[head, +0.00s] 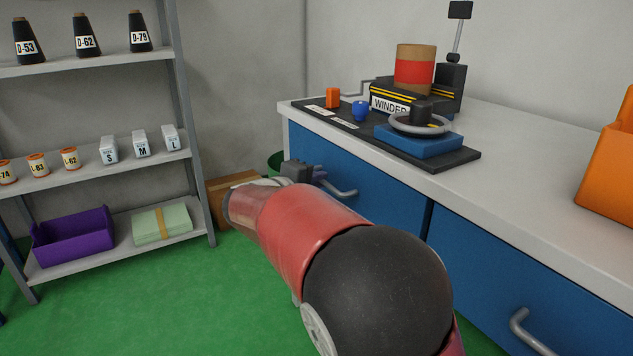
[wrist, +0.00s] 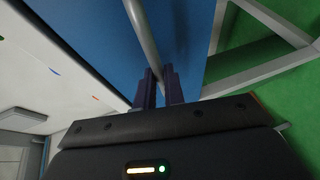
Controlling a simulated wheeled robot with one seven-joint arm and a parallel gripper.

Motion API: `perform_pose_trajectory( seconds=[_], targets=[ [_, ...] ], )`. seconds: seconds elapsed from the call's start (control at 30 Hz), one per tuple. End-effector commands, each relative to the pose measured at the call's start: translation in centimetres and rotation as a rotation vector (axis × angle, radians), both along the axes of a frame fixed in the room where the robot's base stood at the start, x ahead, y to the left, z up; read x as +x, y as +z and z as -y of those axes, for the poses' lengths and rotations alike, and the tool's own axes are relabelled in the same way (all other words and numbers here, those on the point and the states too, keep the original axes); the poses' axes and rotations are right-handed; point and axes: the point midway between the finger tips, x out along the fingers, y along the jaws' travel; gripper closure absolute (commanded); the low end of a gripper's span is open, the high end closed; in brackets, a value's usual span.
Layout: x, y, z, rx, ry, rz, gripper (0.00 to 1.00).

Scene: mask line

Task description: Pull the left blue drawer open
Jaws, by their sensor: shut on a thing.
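The left blue drawer (head: 390,205) is under the white counter and looks flush with the cabinet front. Its grey bar handle (head: 343,192) sticks out to the right of my gripper (head: 317,173). In the wrist view the handle (wrist: 143,35) runs down between the two dark purple fingers of my gripper (wrist: 161,87), which are shut on it. The blue drawer front (wrist: 185,35) lies behind the fingers. My red and black arm hides the lower part of the drawer in the head view.
A winder (head: 390,104) on a dark base stands on the counter (head: 530,135). An orange bin (head: 610,165) is at right. A second blue drawer (head: 500,262) has its own handle. A shelf rack (head: 190,120) and cardboard box (head: 222,205) stand left. Green floor (head: 150,300) is clear.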

Motion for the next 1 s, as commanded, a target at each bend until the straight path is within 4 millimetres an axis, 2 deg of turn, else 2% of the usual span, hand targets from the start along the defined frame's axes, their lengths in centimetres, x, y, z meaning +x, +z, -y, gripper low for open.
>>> perform_pose_trajectory(
  seconds=[0.17, 0.37, 0.47, 1.0],
  targets=[
    [-0.2, -0.1, -0.3, 0.001, 0.001, -0.001, 1.0],
    [-1.4, -0.2, -2.1, -0.001, 0.003, -0.001, 1.0],
    [-2.5, -0.2, -3.7, 0.001, 0.003, -0.002, 1.0],
    [-10.2, 0.0, -15.2, -0.001, 0.004, -0.003, 1.0]
  ],
)
